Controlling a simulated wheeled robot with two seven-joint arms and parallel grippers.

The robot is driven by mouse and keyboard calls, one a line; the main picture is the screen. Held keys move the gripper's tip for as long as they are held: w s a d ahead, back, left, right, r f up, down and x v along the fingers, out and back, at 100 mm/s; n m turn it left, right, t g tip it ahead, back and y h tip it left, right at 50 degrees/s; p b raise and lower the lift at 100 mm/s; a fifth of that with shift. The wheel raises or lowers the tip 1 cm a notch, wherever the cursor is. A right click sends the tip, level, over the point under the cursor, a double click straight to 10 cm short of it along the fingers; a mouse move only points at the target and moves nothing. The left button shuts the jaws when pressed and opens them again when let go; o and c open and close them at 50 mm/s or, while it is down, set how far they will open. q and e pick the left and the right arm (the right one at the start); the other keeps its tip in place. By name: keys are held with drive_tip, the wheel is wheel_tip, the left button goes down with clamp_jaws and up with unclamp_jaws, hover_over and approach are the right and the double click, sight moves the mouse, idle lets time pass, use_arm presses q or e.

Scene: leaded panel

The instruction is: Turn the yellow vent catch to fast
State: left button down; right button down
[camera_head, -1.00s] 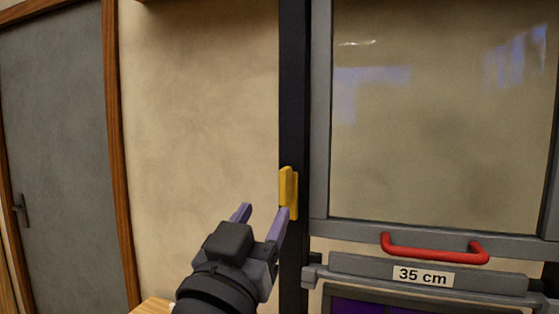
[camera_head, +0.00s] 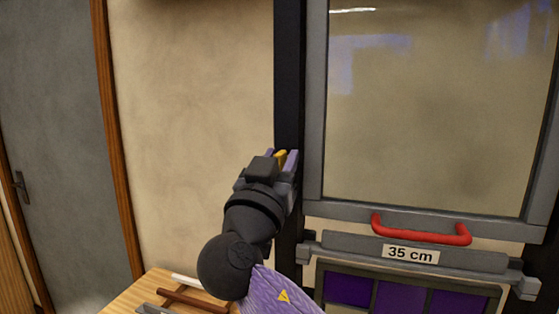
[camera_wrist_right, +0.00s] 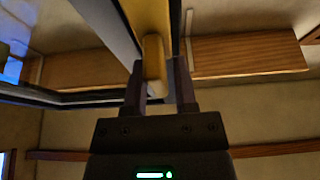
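The yellow vent catch (camera_head: 281,156) is on the dark upright post (camera_head: 289,75), left of the glass sash. Only its top shows in the head view, because my right gripper (camera_head: 280,158) is in front of it. In the right wrist view the catch (camera_wrist_right: 154,58) stands between the two fingers of my right gripper (camera_wrist_right: 158,85). The fingers are apart, with a gap visible on the right side of the catch, so the gripper looks open around it. My left gripper is in neither view.
The sash has a red handle (camera_head: 420,230) above a bar labelled "35 cm" (camera_head: 410,254). Purple panes (camera_head: 400,298) show below. A wooden table (camera_head: 135,295) with loose strips stands at bottom left. The wall left of the post is clear.

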drive_tip(key=shift+n, duration=0.5)
drive_tip(key=n+y, duration=0.2)
drive_tip(key=n, duration=0.1)
drive_tip(key=shift+a, duration=0.1)
drive_tip(key=n+y+p, duration=0.2)
drive_tip(key=n, duration=0.1)
drive_tip(key=shift+w+a+n, duration=0.1)
drive_tip(key=shift+a+n, duration=0.05)
drive_tip(key=shift+n, duration=0.25)
drive_tip(key=shift+a+f+n+g+y+p, duration=0.2)
drive_tip(key=shift+n+g+y+p, duration=0.45)
drive_tip(key=shift+n+p, duration=2.1)
drive_tip(key=shift+a+f+n+g+y+p, duration=0.2)
drive_tip(key=shift+n+g+y+p, duration=0.5)
drive_tip(key=shift+n+p, duration=2.05)
drive_tip(key=shift+d+f+n+g+y+p, duration=0.1)
drive_tip(key=shift+f+n+g+y+p, duration=0.55)
drive_tip(key=shift+n+p, duration=2.05)
drive_tip(key=shift+r+m+y+p, duration=0.3)
drive_tip(key=shift+r+m+p, duration=0.05)
drive_tip(key=shift+m+p, duration=0.45)
drive_tip(key=c, duration=0.6)
unclamp_jaws()
drive_tip(key=shift+w+a, duration=0.1)
drive_tip(key=shift+c, duration=0.2)
drive_tip(key=shift+t, duration=0.3)
